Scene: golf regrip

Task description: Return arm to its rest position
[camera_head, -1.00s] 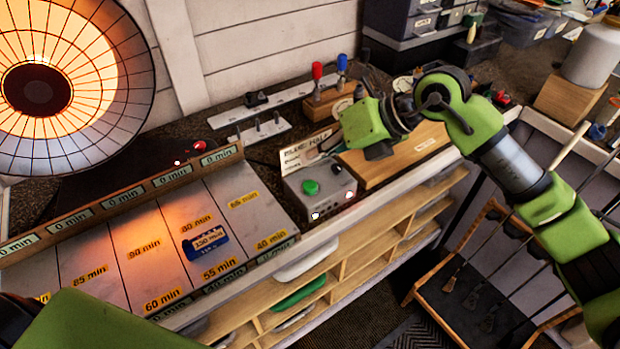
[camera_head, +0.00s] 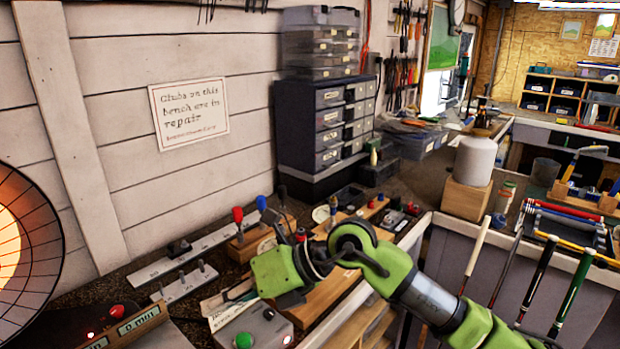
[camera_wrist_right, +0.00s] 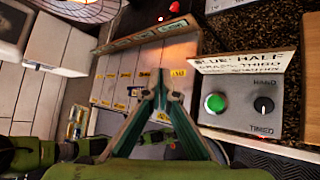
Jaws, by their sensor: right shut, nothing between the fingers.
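My right arm reaches in from the lower right in the head view, its green wrist over the bench. My right gripper shows in the wrist view (camera_wrist_right: 160,78), its two fingers meeting at the tips with nothing between them. Beyond the fingertips is the tray with yellow minute labels (camera_wrist_right: 112,62). The grey control box (camera_wrist_right: 240,125) with a green button and a black knob is to the right of the fingers. The box also shows in the head view (camera_head: 272,335), just below the wrist. My left gripper is not in view.
The round glowing heater (camera_head: 35,240) is at the left edge. A blue drawer cabinet (camera_head: 325,120) stands at the back of the bench. Red and blue upright tools (camera_head: 238,216) stand near the wrist. A white canister (camera_head: 475,160) and several golf clubs (camera_head: 575,285) are at the right.

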